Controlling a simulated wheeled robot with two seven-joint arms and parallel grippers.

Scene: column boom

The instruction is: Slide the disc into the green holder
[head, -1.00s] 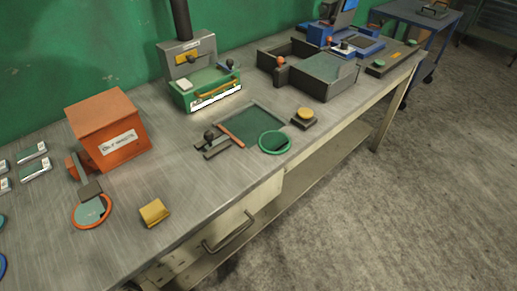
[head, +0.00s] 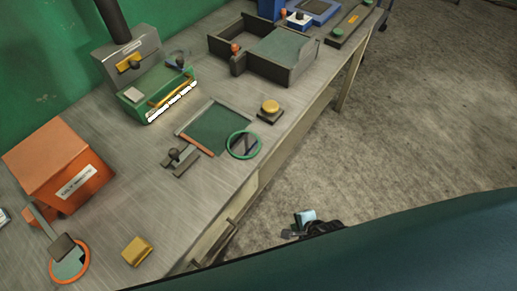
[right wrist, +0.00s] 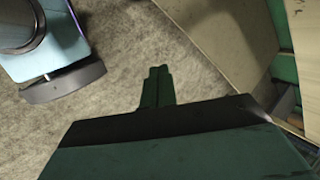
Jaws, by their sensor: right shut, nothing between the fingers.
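A round disc with a green rim (head: 244,145) lies flat near the bench's front edge, beside a dark green plate with an orange edge strip; its middle looks dark and glassy. A similar round piece with an orange rim (head: 56,277) lies at the lower left. A green holder-like fixture (head: 155,92) with a yellow bar and a white strip stands at the back; I cannot tell whether it is the holder named. My right gripper (head: 288,234) is low beyond the bench front, over the floor, apart from the disc. Its shut, empty fingers show in the right wrist view (right wrist: 156,86). My left gripper is out of view.
An orange box (head: 58,165) stands at the left. A yellow block (head: 137,251) and a yellow button (head: 270,107) sit near the front edge.

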